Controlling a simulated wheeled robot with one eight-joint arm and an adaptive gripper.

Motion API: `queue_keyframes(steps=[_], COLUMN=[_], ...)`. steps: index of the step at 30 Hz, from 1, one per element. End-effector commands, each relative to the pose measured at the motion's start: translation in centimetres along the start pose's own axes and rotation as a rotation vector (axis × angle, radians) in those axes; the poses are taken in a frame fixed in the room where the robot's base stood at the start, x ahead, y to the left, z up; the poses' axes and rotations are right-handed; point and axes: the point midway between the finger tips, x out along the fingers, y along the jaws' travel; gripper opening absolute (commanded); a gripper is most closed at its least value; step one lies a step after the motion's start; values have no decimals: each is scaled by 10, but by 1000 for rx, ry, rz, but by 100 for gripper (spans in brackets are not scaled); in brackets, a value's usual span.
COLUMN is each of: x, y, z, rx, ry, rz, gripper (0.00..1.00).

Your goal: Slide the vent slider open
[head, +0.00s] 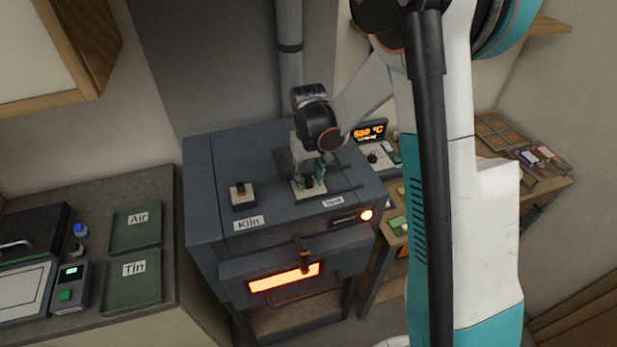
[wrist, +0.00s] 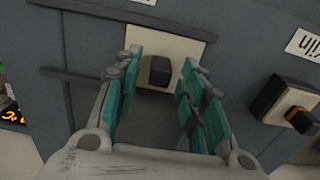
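The vent slider is a cream plate (wrist: 152,40) with a black knob (wrist: 159,72), on the kiln's top between two dark rails. In the head view the plate (head: 312,193) lies behind the Vent label (head: 333,201). My gripper (wrist: 160,64) is open, with one teal-padded finger on each side of the knob and visible gaps between. In the head view my gripper (head: 308,176) is low over the plate and partly hides the knob. Part of the plate is hidden by the fingers in the wrist view.
The grey kiln (head: 215,180) has another black switch (head: 241,195) near the Kiln label (head: 248,223). Its front window (head: 285,279) glows orange. A temperature display (head: 370,132) stands behind at right. Green trays (head: 135,228) lie on the left counter.

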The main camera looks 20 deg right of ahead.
Motion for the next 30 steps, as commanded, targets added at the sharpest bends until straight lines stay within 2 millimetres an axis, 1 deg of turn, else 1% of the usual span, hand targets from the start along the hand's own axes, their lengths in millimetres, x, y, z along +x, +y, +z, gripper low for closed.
queue_keyframes(steps=[1,5,13,14,15,17,18,19,25,28,30], x=[4,10,12,12,12,11,11,11,12,13,15], y=[0,0,0,0,0,0,0,0,3,17,34], z=[0,0,0,0,0,0,0,0,0,0,0], rx=[0,0,0,0,0,0,0,0,1,4,5], ry=[0,0,0,0,0,0,0,0,0,0,0], rz=[0,0,0,0,0,0,0,0,0,0,1], gripper=[38,38,38,36,27,13,4,0,0,0,0])
